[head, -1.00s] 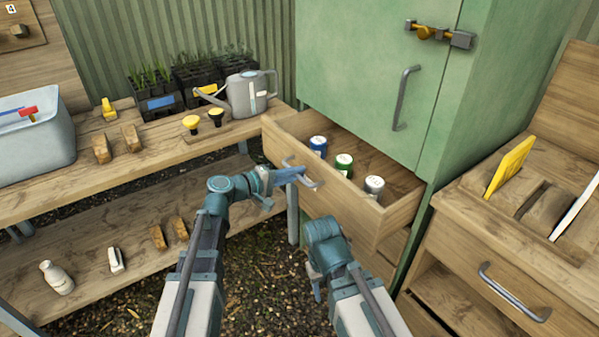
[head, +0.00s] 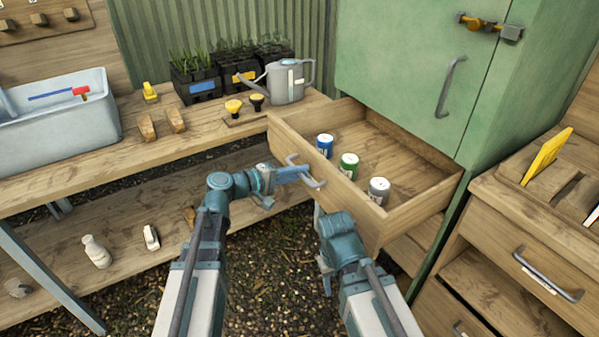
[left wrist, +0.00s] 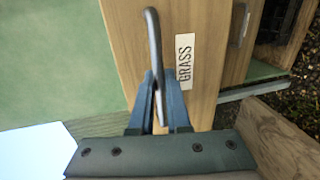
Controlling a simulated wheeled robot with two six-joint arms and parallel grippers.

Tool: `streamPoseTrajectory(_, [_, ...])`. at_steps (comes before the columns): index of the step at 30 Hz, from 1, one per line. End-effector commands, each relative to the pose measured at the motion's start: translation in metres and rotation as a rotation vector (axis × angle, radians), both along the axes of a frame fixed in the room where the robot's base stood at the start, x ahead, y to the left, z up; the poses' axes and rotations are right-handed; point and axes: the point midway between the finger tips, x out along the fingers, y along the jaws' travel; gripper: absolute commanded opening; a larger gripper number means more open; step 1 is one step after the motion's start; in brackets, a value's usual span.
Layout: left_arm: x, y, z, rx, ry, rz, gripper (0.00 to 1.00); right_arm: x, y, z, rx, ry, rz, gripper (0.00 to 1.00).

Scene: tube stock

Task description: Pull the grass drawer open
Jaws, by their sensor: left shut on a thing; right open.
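The grass drawer (head: 430,205) is a wooden drawer standing well out under the green cabinet. My left gripper (head: 300,172) is shut on that handle, which also shows in the left wrist view between the blue fingers (left wrist: 159,98). My right gripper (head: 327,282) hangs low in front of the drawer, apart from it; its fingers are small and partly hidden.
The green cabinet (head: 405,65) stands behind the drawer, its door shut. A wooden bench (head: 200,135) at left bears a grey tub (head: 75,125), seedling trays and a watering can (head: 290,80). Another drawer unit (head: 500,215) is close at right. Gravel floor lies below.

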Motion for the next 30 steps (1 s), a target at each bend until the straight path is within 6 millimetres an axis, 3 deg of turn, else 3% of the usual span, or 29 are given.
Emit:
streamPoseTrajectory(6, [-0.001,0.000,-0.001,0.002,0.001,-0.002,0.00,0.000,0.000,0.000,0.000,0.000,0.000,0.50])
streamPoseTrajectory(7, [-0.001,0.000,-0.001,0.002,0.001,-0.002,0.18,0.000,0.000,0.000,0.000,0.000,0.000,0.50])
streamPoseTrajectory(12, [0.000,0.000,0.000,0.001,0.000,-0.001,0.45,0.000,0.000,0.000,0.000,0.000,0.000,0.50])
streamPoseTrajectory(23, [-0.004,0.005,0.002,0.000,0.000,0.002,0.45,0.000,0.000,0.002,0.000,0.000,0.000,0.50])
streamPoseTrajectory(30, [-0.031,0.040,0.012,0.001,0.000,0.004,0.45,0.000,0.000,0.012,0.000,0.000,0.000,0.50])
